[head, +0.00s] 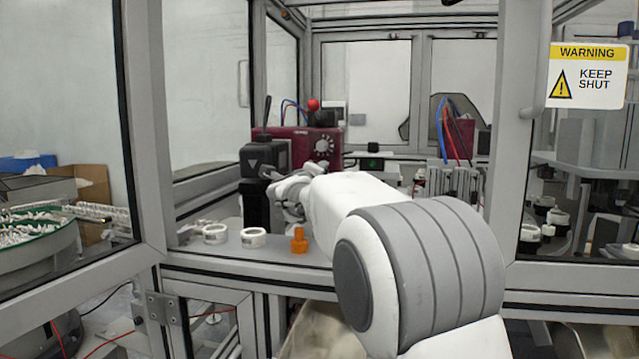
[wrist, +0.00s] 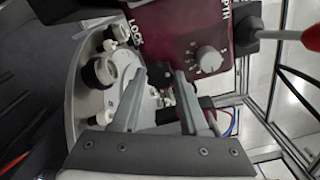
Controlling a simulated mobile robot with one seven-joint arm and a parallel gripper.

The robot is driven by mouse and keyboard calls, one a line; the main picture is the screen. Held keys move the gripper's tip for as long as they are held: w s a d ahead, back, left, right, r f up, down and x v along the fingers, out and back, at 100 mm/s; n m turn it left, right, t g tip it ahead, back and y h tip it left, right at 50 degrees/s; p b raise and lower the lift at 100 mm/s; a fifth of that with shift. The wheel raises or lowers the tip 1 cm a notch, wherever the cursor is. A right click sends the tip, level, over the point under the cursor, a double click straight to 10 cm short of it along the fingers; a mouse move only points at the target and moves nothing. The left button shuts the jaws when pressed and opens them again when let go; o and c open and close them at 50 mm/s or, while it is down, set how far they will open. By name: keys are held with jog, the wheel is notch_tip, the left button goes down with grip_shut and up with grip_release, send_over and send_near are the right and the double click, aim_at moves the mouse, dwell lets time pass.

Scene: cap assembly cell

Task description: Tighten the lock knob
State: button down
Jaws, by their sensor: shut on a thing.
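A maroon control box (head: 297,143) stands at the back of the bench, left of my arm. In the wrist view the maroon box (wrist: 180,25) carries the lettering LOCK and DEPTH and a grey dial (wrist: 208,58). My gripper (wrist: 162,76) is just below the LOCK lettering, its two fingers a little apart and shut on what I take to be the lock knob. In the head view my gripper (head: 284,192) is low in front of the box, partly hidden by my wrist.
A black block with an arrow (head: 265,158) stands close left of my gripper. A red-ball lever (head: 313,105) rises above the box. White rings (head: 252,238) and an orange part (head: 299,241) sit on the front ledge. Frame posts (head: 145,120) bound the opening.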

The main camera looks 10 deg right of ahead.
jog(key=shift+m+b, duration=0.5)
jog(key=shift+m, duration=0.5)
jog(key=shift+c, duration=2.2)
grip_release()
jog(key=v, duration=1.7)
jog(key=shift+s+a, duration=0.1)
jog(key=shift+s, duration=0.15)
